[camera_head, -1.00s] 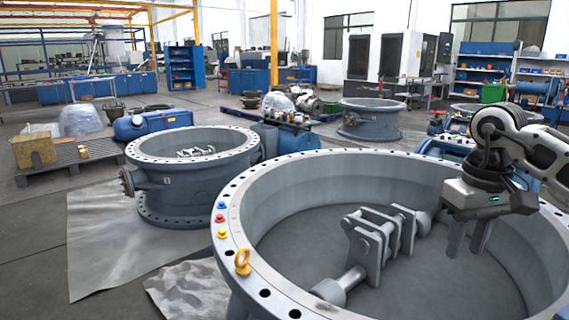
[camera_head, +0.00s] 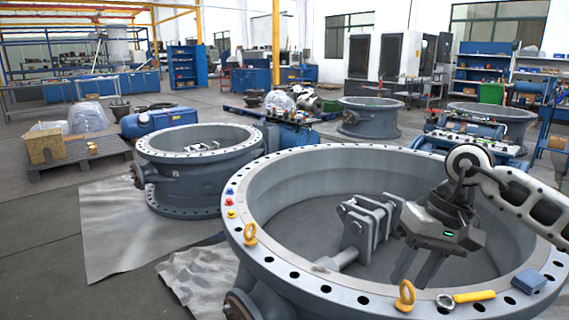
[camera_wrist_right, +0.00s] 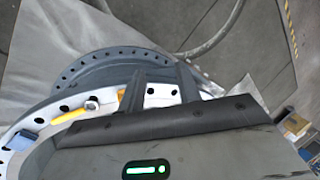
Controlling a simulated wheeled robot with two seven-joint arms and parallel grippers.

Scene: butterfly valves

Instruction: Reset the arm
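My right gripper (camera_head: 417,268) hangs over the opening of the large grey valve ring (camera_head: 330,292), fingers pointing down. Its two fingers stand apart with nothing between them, as the right wrist view also shows (camera_wrist_right: 160,88). In the head view it is to the right of the grey hinge bracket and rod (camera_head: 368,222) inside the ring. It partly hides the ring's inner wall. My left gripper is not in view.
On the flange lie two yellow eyebolts (camera_head: 249,234), (camera_head: 405,296), a yellow-handled tool (camera_head: 474,296), a blue block (camera_head: 530,281) and small coloured knobs (camera_head: 229,202). A second valve ring (camera_head: 195,185) stands behind left. Grey floor (camera_head: 40,215) is clear at left.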

